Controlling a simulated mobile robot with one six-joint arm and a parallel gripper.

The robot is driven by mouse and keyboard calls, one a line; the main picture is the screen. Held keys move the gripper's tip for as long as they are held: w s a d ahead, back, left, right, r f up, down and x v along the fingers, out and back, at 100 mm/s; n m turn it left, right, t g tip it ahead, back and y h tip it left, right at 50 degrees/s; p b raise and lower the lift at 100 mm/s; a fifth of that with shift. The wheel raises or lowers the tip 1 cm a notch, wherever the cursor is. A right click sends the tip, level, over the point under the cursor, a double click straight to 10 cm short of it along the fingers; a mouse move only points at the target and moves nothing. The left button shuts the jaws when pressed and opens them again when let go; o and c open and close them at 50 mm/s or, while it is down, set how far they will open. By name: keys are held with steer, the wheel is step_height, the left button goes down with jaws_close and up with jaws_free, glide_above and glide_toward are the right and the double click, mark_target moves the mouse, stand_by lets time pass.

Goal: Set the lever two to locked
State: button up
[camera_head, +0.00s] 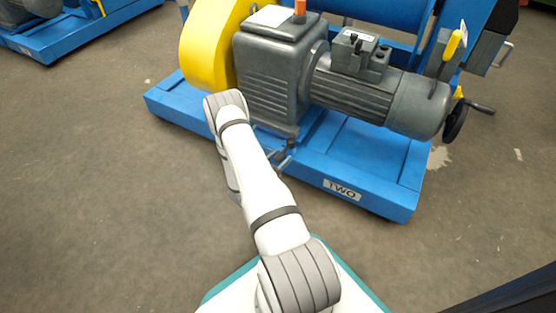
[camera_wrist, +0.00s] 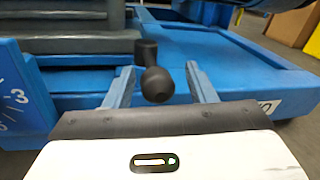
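In the wrist view, a black rounded knob (camera_wrist: 157,86) shows between the two fingers of my gripper (camera_wrist: 160,82), with a gap on each side. A dark upright piece (camera_wrist: 146,52) stands just behind it; I cannot tell how they join. The knob looks like a lever's end, but its locked or unlocked position cannot be read. In the head view, the blue base (camera_head: 385,196) bears a TWO label (camera_head: 342,189). My gripper (camera_head: 284,161) is low at the base's near edge, partly behind my arm, and the knob cannot be made out there.
A grey motor and gearbox (camera_head: 272,70) with a yellow guard (camera_head: 208,45) stand on the base. A yellow handle (camera_head: 453,45) and a black handwheel (camera_head: 456,121) are at the right. A blue plate with markings (camera_wrist: 18,95) is close at the wrist view's left. The floor (camera_head: 90,200) is clear.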

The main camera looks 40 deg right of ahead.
steer(key=shift+s, duration=0.1)
jaws_close()
steer(key=shift+a+f, duration=0.1)
steer(key=shift+a, duration=0.35)
steer(key=shift+d, duration=0.45)
steer(key=shift+g, duration=0.3)
